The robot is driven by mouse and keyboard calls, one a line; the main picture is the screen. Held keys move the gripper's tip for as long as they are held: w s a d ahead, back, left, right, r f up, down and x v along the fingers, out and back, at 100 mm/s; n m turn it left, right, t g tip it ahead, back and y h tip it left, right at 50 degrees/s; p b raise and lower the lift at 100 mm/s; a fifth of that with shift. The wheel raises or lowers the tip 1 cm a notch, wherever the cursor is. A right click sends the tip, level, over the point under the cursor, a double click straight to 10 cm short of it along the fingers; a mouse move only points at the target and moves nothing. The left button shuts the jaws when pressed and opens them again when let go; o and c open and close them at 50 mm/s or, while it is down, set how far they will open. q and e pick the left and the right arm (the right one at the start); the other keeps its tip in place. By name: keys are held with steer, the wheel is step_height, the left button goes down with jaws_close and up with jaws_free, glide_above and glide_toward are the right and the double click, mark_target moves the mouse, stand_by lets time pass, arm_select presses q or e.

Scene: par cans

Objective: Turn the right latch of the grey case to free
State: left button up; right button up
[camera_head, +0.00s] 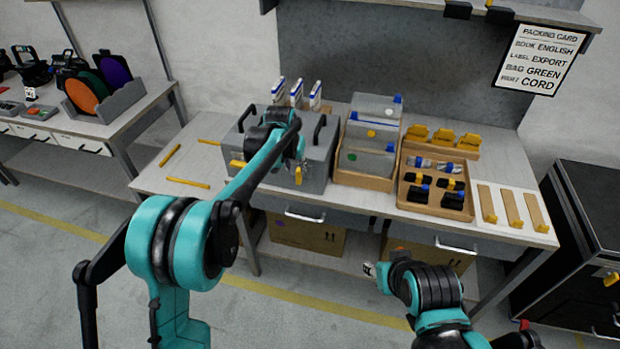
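The grey case (318,165) sits on the workbench, its lid closed, with black handles on top. Its right latch (298,175) is a yellow lever on the front face that looks upright, pointing up and down. Its left latch (237,164) is yellow and lies roughly level. My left gripper (299,157) reaches over the case from the left and hangs close above the right latch. Whether it touches the latch is unclear, and its fingers are too small and dark to read. My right gripper (375,275) is low in front of the bench, away from the case; its fingers are unclear.
Yellow sticks (188,183) lie left of the case. A wooden rack (360,181) with grey bags stands close on its right, then a wooden tray (411,205) of black parts. White-and-blue boxes (297,93) stand behind the case. The bench's front left is mostly clear.

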mark_target(297, 172)
arm_select(q)
steer(key=b+x, duration=0.2)
steer(key=x, duration=0.6)
steer(key=shift+b, duration=0.35)
steer(key=shift+a, duration=0.1)
jaws_close()
